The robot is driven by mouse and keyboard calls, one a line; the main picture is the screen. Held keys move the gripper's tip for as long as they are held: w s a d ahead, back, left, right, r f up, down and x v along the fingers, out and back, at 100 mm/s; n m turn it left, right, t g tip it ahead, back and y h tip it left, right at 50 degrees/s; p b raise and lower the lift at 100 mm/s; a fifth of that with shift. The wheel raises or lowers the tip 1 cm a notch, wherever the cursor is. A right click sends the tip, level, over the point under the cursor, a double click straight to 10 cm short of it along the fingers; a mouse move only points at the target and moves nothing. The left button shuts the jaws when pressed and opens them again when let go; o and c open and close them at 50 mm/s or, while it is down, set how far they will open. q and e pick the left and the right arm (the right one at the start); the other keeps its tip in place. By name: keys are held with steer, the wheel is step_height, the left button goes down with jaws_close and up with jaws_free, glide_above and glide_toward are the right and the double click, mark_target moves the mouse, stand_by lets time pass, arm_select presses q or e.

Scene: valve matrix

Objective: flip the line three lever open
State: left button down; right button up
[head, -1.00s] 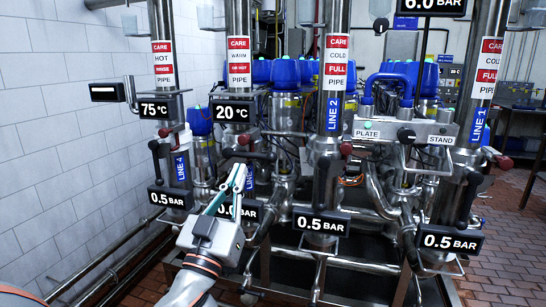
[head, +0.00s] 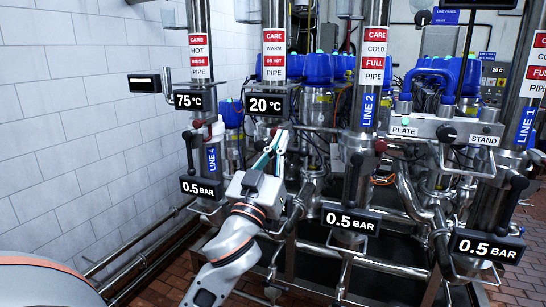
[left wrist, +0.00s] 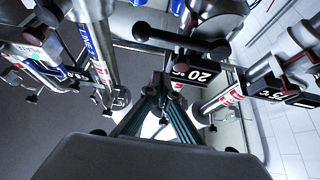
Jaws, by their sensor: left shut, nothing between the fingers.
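The line three pipe (head: 274,60) stands behind my left gripper (head: 281,137), with a 20 °C display on it. The gripper's thin teal fingers are together and empty, pointing up toward the valve below that display. In the left wrist view the fingertips (left wrist: 163,80) meet just short of a black lever (left wrist: 180,40) with rounded ends, which looks like the line three lever. It lies crosswise ahead of the fingertips; I cannot tell whether they touch it. In the head view the lever is hard to make out behind the fingers. My right gripper is not in view.
The line four lever (head: 188,152) stands upright to the left, and the line two lever (head: 354,178) to the right. Their 0.5 BAR displays (head: 201,188) jut out below. The white tiled wall (head: 80,110) bounds the left side. Pipes crowd the space behind.

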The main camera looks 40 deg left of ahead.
arm_select(q)
steer(key=w+f, duration=0.1)
steer(key=w+f+b, duration=0.1)
steer(key=w, duration=0.1)
steer(key=shift+a+f, duration=0.35)
steer(key=shift+f, duration=0.05)
steer(key=shift+w+f+m, duration=0.1)
steer(key=shift+m, duration=0.2)
